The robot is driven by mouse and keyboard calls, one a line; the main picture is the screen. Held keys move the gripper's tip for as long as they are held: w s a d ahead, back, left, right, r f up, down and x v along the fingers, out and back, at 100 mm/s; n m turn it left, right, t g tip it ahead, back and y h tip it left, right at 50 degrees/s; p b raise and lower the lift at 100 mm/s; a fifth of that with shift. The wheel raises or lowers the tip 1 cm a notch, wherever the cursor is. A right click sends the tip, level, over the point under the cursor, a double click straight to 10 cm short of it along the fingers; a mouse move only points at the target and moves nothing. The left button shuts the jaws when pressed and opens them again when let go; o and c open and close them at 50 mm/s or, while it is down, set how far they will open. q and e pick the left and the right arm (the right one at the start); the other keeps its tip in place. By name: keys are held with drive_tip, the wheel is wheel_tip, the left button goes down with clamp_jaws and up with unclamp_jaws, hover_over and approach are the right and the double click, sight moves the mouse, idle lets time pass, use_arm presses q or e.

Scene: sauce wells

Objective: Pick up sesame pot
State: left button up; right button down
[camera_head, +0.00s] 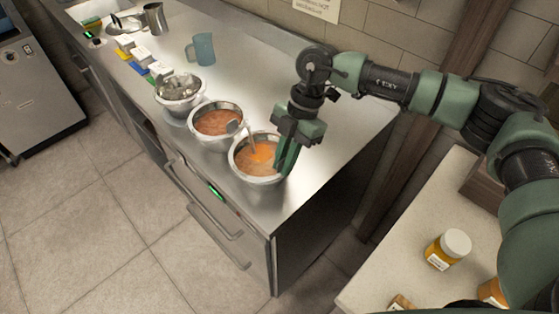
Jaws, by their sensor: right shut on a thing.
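Three round metal pots stand in a row along the left edge of the steel counter. The nearest pot (240,166) holds orange sauce, with a pale utensil handle rising from it. The middle pot (208,138) holds redder sauce and a ladle. The far pot (178,108) holds greyish contents I cannot make out. No label tells which is the sesame pot. My right gripper (285,163) points down at the right rim of the nearest pot and is shut on it. The fingers hide part of that rim. My left gripper is out of view.
A blue-grey mug (203,48), a metal pitcher (155,18) and several small boxes stand farther back on the steel counter (330,140). A pale side table (400,265) at lower right holds a white-lidded jar (450,249). The counter right of the pots is clear.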

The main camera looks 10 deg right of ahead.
drive_tip(key=shift+w+r, duration=0.2)
drive_tip(key=shift+r, duration=0.6)
wheel_tip(320, 180, up, 18)
drive_tip(key=b, duration=0.4)
drive_tip(key=shift+s+r, duration=0.15)
drive_tip(key=shift+d+f+b, duration=0.1)
drive_tip(key=shift+f+b, duration=0.6)
